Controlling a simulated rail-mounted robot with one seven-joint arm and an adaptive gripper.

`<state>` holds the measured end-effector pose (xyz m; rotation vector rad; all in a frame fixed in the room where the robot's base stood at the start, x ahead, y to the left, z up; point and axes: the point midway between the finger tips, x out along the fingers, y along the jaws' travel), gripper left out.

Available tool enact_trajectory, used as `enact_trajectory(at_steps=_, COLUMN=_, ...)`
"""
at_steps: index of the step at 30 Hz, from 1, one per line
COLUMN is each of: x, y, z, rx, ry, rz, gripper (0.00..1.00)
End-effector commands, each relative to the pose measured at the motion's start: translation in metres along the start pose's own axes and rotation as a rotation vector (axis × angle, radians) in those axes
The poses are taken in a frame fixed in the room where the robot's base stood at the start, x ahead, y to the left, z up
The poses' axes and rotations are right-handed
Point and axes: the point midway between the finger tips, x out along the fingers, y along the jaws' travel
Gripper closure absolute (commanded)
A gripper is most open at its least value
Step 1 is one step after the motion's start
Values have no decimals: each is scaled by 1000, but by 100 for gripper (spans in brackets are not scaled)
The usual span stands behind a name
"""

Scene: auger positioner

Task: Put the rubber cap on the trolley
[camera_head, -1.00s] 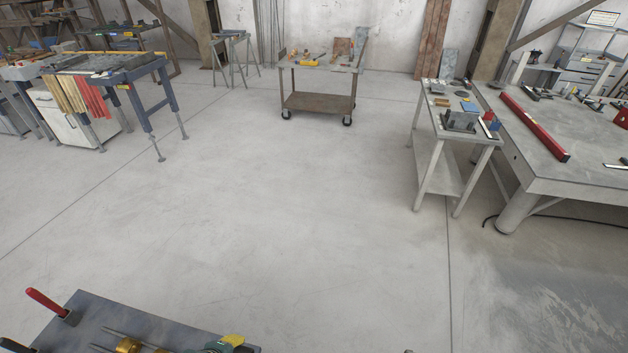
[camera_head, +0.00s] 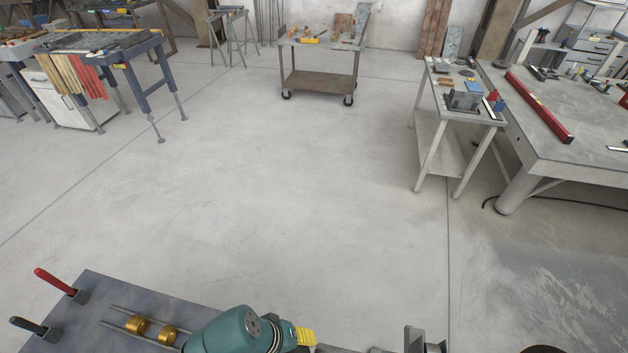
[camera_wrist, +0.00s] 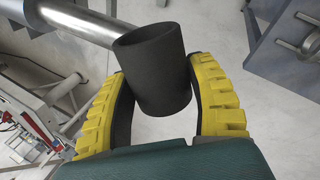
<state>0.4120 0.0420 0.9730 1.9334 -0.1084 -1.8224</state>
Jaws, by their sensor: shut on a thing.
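The rubber cap (camera_wrist: 160,78) is a dark, open-ended cylinder in the wrist view. My gripper (camera_wrist: 162,85) has yellow ribbed fingers shut on it from both sides. A shiny metal tube (camera_wrist: 78,24) runs from the upper left to behind the cap's rim; I cannot tell whether they touch. In the head view a yellow part of my gripper (camera_head: 305,337) shows at the bottom edge, and the cap cannot be made out there. The trolley (camera_head: 318,82) stands far off at the top centre, on casters, with a brown lower shelf and tools on top.
A grey bench (camera_head: 88,300) with brass rings and red and black handles is at bottom left. A small side table (camera_head: 440,150) and a large grey table (camera_head: 590,150) stand right. A blue-legged roller stand (camera_head: 145,95) is left. The floor between is clear.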

Motion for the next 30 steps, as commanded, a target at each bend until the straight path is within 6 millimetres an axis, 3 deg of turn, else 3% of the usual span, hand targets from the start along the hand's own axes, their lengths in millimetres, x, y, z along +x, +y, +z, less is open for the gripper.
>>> enact_trajectory(at_steps=7, x=3, y=42, z=23, rx=275, ry=-116, rz=0, gripper=63)
enact_trajectory(at_steps=16, x=3, y=40, z=23, rx=268, ry=-114, rz=0, gripper=63)
enact_trajectory(at_steps=30, x=-68, y=66, z=29, rx=264, ry=-113, rz=1, gripper=63)
